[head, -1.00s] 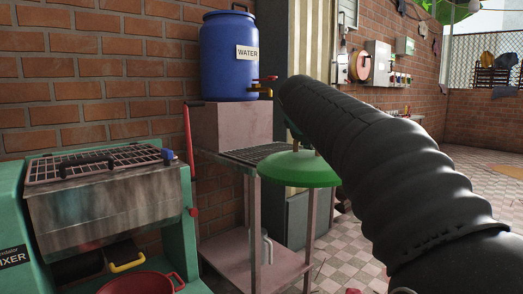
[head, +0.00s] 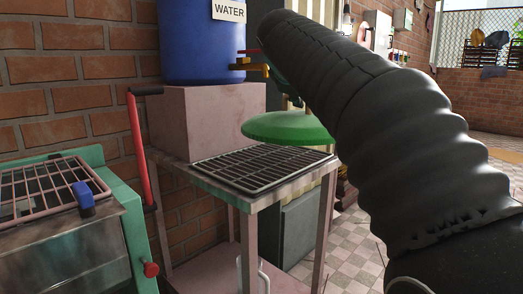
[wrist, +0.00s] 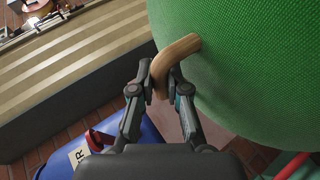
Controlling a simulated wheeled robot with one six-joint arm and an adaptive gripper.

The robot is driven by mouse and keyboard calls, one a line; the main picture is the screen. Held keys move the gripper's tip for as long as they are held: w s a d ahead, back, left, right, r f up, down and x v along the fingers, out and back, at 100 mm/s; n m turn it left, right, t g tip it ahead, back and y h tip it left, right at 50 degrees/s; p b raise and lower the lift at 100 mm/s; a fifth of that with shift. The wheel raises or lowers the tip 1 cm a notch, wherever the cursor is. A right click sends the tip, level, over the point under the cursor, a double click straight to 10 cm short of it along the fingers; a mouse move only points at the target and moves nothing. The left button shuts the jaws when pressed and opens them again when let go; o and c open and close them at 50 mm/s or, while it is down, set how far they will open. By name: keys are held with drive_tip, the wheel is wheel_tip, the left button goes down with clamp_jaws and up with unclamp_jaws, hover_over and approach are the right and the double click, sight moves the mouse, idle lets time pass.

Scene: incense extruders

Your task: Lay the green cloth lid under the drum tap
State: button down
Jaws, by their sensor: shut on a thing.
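The green cloth lid (head: 285,129) hangs roughly level over the right rear part of the grated stand (head: 248,168), a little below and right of the drum tap (head: 252,68). A gap shows between lid and grate. The tap is brass with a red lever and sticks out of the blue water drum (head: 202,40). In the wrist view my gripper (wrist: 163,92) is shut on the lid's curved wooden handle (wrist: 174,58), and the lid's green weave (wrist: 250,70) fills the upper right. In the head view my black arm hides most of the gripper.
The drum stands on a pinkish block (head: 205,120) at the back of the stand. A green-framed mixer (head: 75,235) with a red lever (head: 138,145) is at the left. The grate's top is bare. Tiled floor (head: 345,240) lies open at the right.

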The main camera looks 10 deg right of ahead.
sight(257, 124)
drive_tip(key=w+a+f, duration=0.1)
drive_tip(key=w+f, duration=0.1)
drive_tip(key=w, duration=0.2)
drive_tip(key=w+a+f, duration=0.2)
drive_tip(key=w, duration=0.1)
drive_tip(key=w+a+f, duration=0.2)
drive_tip(key=w+f, duration=0.1)
drive_tip(key=w, duration=0.1)
drive_tip(key=shift+w+b, duration=0.3)
drive_tip(key=shift+b, duration=0.1)
wheel_tip(257, 124, down, 4)
drive_tip(key=shift+f+b, duration=0.1)
drive_tip(key=shift+b, duration=0.7)
drive_tip(key=c, duration=1.2)
unclamp_jaws()
drive_tip(key=shift+s+r, duration=0.1)
drive_tip(key=shift+r, duration=0.1)
drive_tip(key=v, duration=1.2)
drive_tip(key=shift+p, duration=0.4)
